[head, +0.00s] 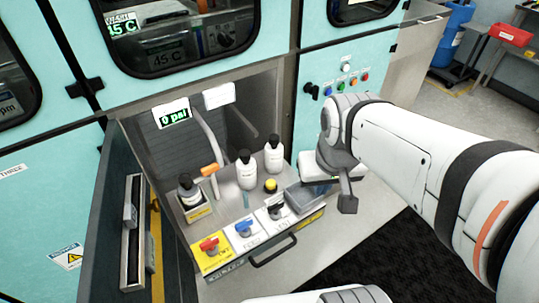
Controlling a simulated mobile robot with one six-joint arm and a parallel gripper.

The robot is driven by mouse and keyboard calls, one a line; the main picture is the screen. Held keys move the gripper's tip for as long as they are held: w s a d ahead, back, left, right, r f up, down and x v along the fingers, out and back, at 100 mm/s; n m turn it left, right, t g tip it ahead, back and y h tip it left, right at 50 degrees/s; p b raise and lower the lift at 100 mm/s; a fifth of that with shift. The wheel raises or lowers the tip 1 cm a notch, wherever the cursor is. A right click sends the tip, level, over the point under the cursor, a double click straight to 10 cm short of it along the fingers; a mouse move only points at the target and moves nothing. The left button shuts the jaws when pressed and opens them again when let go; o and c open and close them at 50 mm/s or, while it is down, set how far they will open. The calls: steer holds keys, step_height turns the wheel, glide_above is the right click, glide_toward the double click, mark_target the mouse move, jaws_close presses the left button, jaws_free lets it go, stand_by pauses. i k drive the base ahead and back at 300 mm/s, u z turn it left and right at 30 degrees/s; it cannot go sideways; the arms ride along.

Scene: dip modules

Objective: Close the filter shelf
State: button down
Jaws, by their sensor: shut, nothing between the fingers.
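The filter shelf (233,260) is pulled out from an open bay in the teal cabinet. It carries red, blue and black valve handles on its front panel, with white bottles behind them. A dark bar handle (273,252) is on its front face. My gripper (346,203) is at the right of the shelf, shut and empty, with its dark fingers pointing down. It is apart from the bar handle. My wrist hides part of the cabinet front, and whether the fingers touch the shelf's right side cannot be told.
An open dark door (150,220) stands along the left of the bay. Gauges reading 0 psi (174,116) hang inside it. Buttons (345,78) sit on the teal panel above my wrist. Dark floor matting (360,255) lies clear in front.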

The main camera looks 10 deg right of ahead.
mark_target(213, 218)
steer(key=z, duration=0.35)
steer(key=k, duration=0.9)
steer(key=u, duration=1.1)
